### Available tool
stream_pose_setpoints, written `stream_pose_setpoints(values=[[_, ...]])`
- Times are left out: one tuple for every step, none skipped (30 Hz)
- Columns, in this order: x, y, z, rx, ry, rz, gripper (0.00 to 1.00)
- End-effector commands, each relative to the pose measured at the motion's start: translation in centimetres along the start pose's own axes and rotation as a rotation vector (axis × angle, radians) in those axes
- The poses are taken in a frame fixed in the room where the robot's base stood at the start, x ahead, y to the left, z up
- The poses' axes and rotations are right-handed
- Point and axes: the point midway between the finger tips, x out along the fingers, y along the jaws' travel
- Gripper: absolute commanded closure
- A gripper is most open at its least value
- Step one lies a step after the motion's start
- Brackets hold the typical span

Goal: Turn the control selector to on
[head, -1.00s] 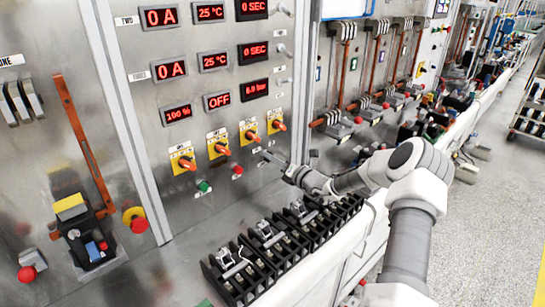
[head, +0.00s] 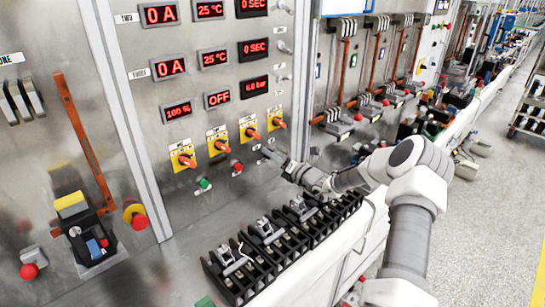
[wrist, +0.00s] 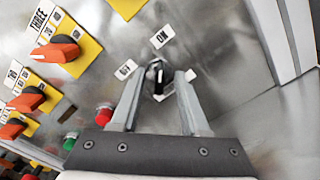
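The control selector (wrist: 156,76) is a small dark knob on the steel panel in the wrist view. An ON label (wrist: 162,36) is above it and an OFF label (wrist: 125,70) is to its left. My gripper (wrist: 159,84) is open, with one finger on each side of the knob. I cannot tell whether either finger touches it.
Several orange selectors on yellow plates (head: 182,157) are left of my gripper. A green button (head: 204,184) and a red button (head: 237,167) are close by. Black terminal blocks (head: 240,285) line the ledge below my arm. A metal post (wrist: 270,35) is to the right.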

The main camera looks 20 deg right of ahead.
Motion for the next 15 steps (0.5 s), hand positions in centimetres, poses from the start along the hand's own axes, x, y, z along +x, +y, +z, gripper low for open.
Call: stream_pose_setpoints(values=[[0.0,0.0,0.0,-0.001,0.000,0.000,0.55],[0.0,0.0,0.0,-0.001,-0.001,0.000,0.55],[0.0,0.0,0.1,-0.001,-0.001,0.000,0.55],[-0.1,0.0,0.1,-0.001,-0.001,0.000,0.55],[-0.2,0.0,0.1,-0.001,-0.001,0.000,0.55],[-0.4,0.0,0.1,-0.002,-0.001,0.000,0.55],[-0.7,-0.1,0.1,-0.002,-0.002,-0.001,0.55],[-1.0,-0.1,0.1,-0.001,-0.002,-0.001,0.55],[-1.6,-0.1,0.1,-0.001,-0.001,-0.002,0.55],[-2.0,-0.1,0.1,0.000,-0.001,-0.003,0.55],[-2.6,-0.2,0.1,0.000,-0.001,-0.003,0.55],[-3.5,-0.1,0.1,0.000,-0.002,-0.003,0.55],[-4.2,-0.2,0.1,-0.001,-0.002,-0.004,0.55],[-5.0,-0.2,0.1,-0.001,-0.001,-0.004,0.55],[-6.0,-0.2,0.1,-0.002,-0.002,-0.003,0.55]])
